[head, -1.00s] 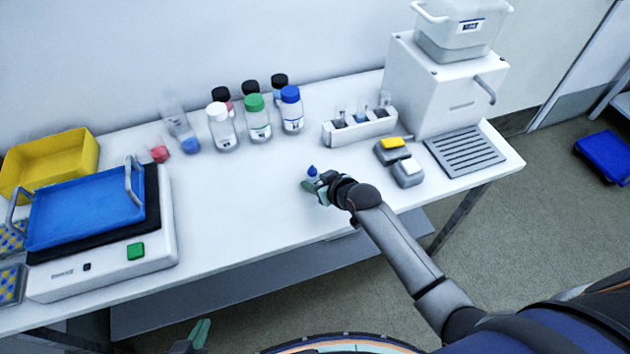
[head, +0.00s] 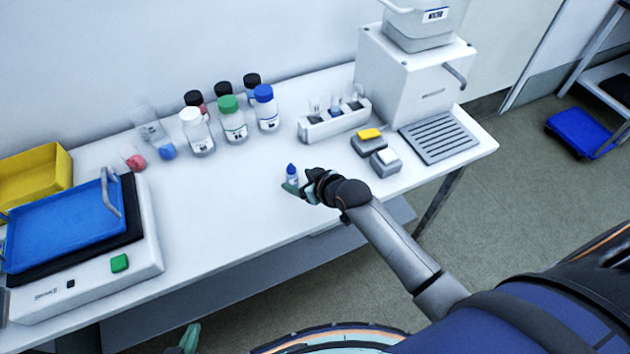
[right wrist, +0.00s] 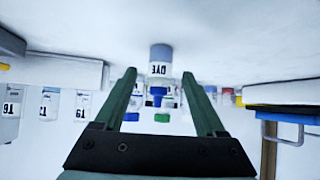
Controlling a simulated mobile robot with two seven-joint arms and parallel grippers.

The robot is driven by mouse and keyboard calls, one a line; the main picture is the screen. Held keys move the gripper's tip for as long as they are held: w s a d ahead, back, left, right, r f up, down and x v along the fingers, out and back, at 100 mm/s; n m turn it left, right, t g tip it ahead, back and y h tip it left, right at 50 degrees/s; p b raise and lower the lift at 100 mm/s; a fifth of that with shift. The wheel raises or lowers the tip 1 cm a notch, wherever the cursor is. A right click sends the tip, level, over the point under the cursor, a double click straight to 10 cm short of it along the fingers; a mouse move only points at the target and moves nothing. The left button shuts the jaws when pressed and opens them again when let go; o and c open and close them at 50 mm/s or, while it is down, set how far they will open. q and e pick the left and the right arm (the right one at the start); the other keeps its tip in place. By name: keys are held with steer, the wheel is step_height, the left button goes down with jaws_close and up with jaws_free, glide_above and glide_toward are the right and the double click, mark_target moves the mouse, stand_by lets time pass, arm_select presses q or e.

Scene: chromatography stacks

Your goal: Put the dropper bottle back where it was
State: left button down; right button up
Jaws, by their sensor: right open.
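The dropper bottle (head: 291,174), small with a blue cap, stands upright on the white bench near its front edge. In the right wrist view, which is upside down, the bottle (right wrist: 160,68) shows a "DYE" label. My right gripper (head: 298,189) is beside it, with its arm coming from the lower right. Its two green fingers (right wrist: 160,75) are open, with the bottle between or just beyond the tips and a gap on each side. My left gripper (head: 190,338) shows only partly at the bottom edge, away from the bench; its jaw state is unclear.
Several capped bottles (head: 233,125) stand at the back. A shaker with a blue tray (head: 68,228) is at left. The bench between shaker and dropper bottle is clear.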

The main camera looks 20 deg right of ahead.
steer(key=v, duration=0.9)
steer(key=s+a+f, duration=0.1)
steer(key=s+f, duration=0.4)
steer(key=s, duration=0.3)
steer(key=s+f+m, duration=0.1)
steer(key=s+f, duration=0.5)
steer(key=s, duration=0.2)
steer(key=shift+a+g+p, duration=0.3)
steer(key=shift+a+p, duration=0.1)
steer(key=shift+p, duration=0.05)
